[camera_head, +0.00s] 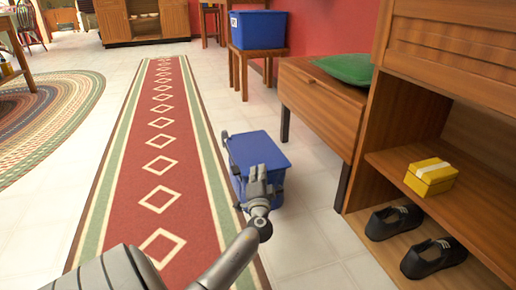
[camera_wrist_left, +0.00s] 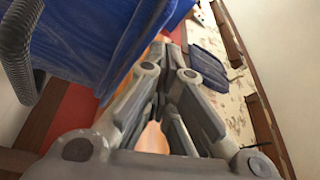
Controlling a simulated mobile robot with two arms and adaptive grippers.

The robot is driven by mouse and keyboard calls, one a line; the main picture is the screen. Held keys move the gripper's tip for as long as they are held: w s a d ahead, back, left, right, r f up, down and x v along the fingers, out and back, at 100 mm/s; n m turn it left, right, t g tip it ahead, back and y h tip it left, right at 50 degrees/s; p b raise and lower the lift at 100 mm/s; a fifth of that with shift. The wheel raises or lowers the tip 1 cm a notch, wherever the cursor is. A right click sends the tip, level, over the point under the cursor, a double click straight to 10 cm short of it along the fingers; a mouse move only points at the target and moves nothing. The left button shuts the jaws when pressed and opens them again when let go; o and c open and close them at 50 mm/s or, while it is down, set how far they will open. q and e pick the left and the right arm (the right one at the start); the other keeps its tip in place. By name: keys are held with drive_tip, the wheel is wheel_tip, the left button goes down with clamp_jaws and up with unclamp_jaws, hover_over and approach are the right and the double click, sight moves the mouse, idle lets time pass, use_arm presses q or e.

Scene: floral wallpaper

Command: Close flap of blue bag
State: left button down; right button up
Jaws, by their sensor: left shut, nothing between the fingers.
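The blue bag (camera_head: 262,148) stands on the tiled floor at the rug's right edge. Its top looks flat and covered in the head view; I cannot tell whether the flap lies fully down. My left gripper (camera_head: 257,174) is shut and empty, in front of the bag's near side and hiding part of it. In the left wrist view the gripper's fingers (camera_wrist_left: 168,50) run close beside a large blue surface of the bag (camera_wrist_left: 95,40). I cannot tell whether they touch it. My right gripper is out of view.
A wooden bench (camera_head: 322,108) with a green cushion (camera_head: 346,68) is right of the bag. A shelf unit holds a yellow box (camera_head: 430,177) and black shoes (camera_head: 394,222). A blue bin (camera_head: 258,30) sits on a stool behind. The red rug (camera_head: 150,160) is clear.

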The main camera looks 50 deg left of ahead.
use_arm(q)
wheel_tip(320, 180, up, 10)
idle(0.6)
drive_tip(key=shift+s, duration=0.1)
